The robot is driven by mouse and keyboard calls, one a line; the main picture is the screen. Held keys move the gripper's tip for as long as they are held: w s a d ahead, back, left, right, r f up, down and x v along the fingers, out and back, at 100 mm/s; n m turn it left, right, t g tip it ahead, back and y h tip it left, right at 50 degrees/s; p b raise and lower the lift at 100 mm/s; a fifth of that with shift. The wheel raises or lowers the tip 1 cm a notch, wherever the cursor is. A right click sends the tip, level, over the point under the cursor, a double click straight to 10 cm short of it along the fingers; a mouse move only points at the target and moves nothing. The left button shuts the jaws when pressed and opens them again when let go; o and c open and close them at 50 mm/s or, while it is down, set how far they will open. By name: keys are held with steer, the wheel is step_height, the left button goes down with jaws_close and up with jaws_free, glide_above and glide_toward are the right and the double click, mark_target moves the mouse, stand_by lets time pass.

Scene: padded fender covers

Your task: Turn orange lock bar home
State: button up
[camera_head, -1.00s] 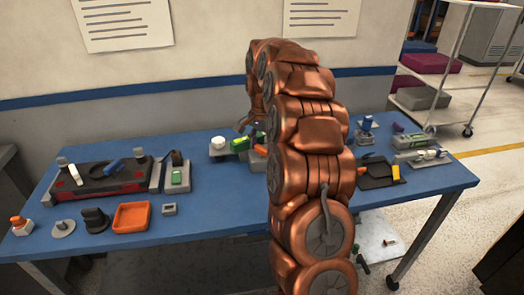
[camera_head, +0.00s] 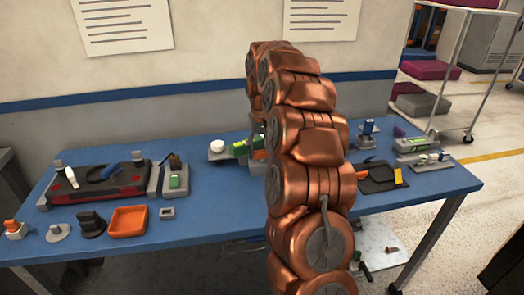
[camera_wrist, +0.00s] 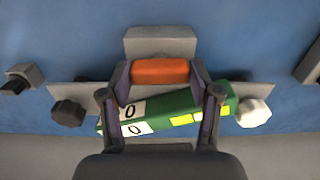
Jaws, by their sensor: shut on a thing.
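The orange lock bar (camera_wrist: 160,72) lies crosswise in the wrist view, between the two fingers of my gripper (camera_wrist: 160,76). The gripper is shut on it, with a dark finger at each end. A green block (camera_wrist: 180,120) with white "0" labels and yellow patches sits slanted just below the bar, partly covered by the fingers. In the head view, my copper arm hides the gripper; the green block (camera_head: 239,149) and a bit of orange (camera_head: 259,155) show left of the arm.
A dark knob (camera_wrist: 67,113) and a white knob (camera_wrist: 253,113) flank the green block. A grey block (camera_wrist: 160,42) stands behind the bar. On the blue table are an orange tray (camera_head: 128,220), a black-and-red unit (camera_head: 97,183) at left and a black holder (camera_head: 378,178) at right.

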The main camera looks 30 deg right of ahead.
mark_target(262, 151)
steer(key=n, duration=0.6)
steer(key=n+p, duration=0.1)
steer(key=n, duration=0.3)
steer(key=shift+r, duration=0.1)
steer(key=shift+n+p, duration=0.35)
steer(key=shift+n, duration=1.25)
steer(key=o, duration=0.9)
steer(key=shift+c, duration=0.2)
step_height(262, 151, up, 12)
